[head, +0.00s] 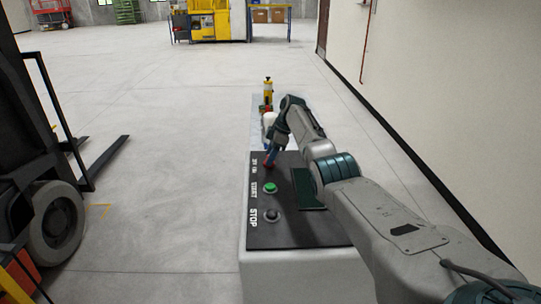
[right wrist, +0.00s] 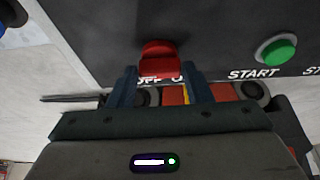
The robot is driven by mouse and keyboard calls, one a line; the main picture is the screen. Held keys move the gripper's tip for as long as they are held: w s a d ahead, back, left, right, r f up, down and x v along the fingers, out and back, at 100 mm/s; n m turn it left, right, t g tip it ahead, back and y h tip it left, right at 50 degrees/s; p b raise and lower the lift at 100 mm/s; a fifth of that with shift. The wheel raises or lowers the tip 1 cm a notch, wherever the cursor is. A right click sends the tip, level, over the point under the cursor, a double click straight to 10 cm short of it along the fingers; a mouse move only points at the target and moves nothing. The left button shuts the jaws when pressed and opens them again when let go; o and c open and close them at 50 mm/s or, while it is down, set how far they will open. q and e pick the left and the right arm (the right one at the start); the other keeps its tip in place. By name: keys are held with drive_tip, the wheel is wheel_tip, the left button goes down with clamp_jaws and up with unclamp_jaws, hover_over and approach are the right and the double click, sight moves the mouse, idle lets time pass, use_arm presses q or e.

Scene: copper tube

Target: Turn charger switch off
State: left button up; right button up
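The charger box (head: 310,275) has a black sloped panel (head: 300,233) with a green START button (head: 270,187), a dark STOP button (head: 272,215) and a small dark screen. The red switch (right wrist: 159,57) sits above the OFF/ON label, which the fingers partly cover. My right gripper (head: 270,156) reaches down at the panel's far left corner. In the right wrist view its two dark blue fingers (right wrist: 160,78) are apart, with the switch centred between and just beyond their tips. Contact with the switch cannot be told. My left gripper is not in view.
The green START button (right wrist: 276,49) is right of the switch in the right wrist view. A forklift (head: 50,190) stands on the left. A yellow bottle-like item (head: 267,92) stands beyond the panel. A wall (head: 440,100) runs along the right.

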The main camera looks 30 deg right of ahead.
drive_tip(key=o, duration=0.3)
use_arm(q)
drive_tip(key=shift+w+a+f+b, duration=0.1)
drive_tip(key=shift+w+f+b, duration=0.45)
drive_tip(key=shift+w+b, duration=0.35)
use_arm(e)
drive_tip(key=v, duration=1)
drive_tip(key=shift+r, duration=0.4)
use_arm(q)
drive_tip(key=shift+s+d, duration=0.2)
use_arm(e)
drive_tip(key=shift+d, duration=0.1)
